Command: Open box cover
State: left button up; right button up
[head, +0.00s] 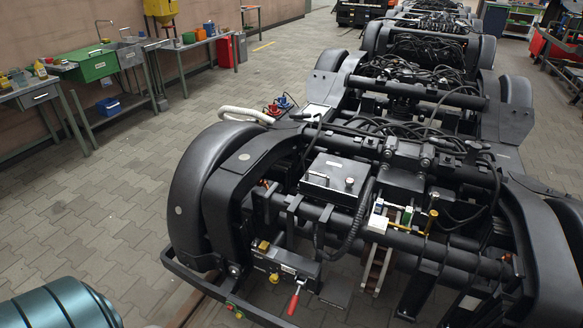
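A dark grey box (336,177) sits on the near bogie (400,215), left of its middle. Its flat cover looks shut, with a small round light fitting and a dark handle-like part on top. Cables and black tubes run close around it. Neither of my grippers shows in the head view.
A red-handled lever (297,297) sticks out at the bogie's front. A white block (378,222) and a yellow T-shaped part (430,222) are right of the box. Workbenches with a green bin (95,66) line the left wall. The paved floor (110,200) between is clear.

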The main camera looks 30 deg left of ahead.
aim_at(326, 177)
jog(key=u, duration=0.75)
jog(key=i+j+z, duration=0.1)
jog(key=i+z, duration=0.35)
jog(key=k, duration=0.1)
